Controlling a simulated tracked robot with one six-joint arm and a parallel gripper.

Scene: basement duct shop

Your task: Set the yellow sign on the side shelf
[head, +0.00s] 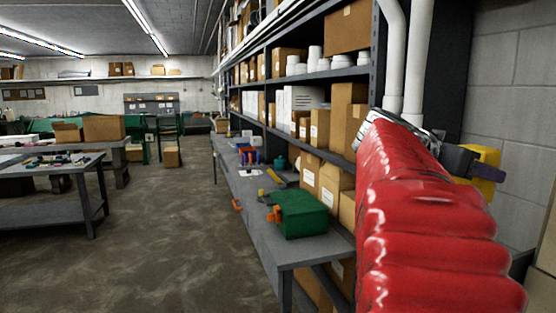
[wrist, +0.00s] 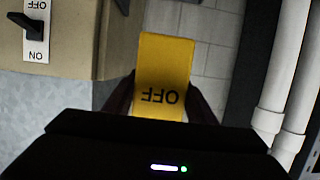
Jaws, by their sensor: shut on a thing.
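The yellow sign (wrist: 163,60) is held between the dark fingers of my gripper (wrist: 162,100). The word OFF on it reads upside down in the wrist view. In the head view the yellow sign (head: 487,158) shows at the right, in front of the pale block wall, partly hidden by my gripper (head: 478,170) and my red-sleeved arm. The sign is in the air, away from the shelves. A tall shelving unit (head: 377,60) with several levels runs along the right side. I cannot tell which level is the side shelf.
A beige box (wrist: 75,55) with a black lever and an ON/OFF label is close, left of the sign. White pipes (head: 416,70) run up the wall. A grey bench (head: 260,222) holds a green toolbox (head: 300,213). Cardboard boxes fill the shelves. The floor (head: 160,230) at left is open.

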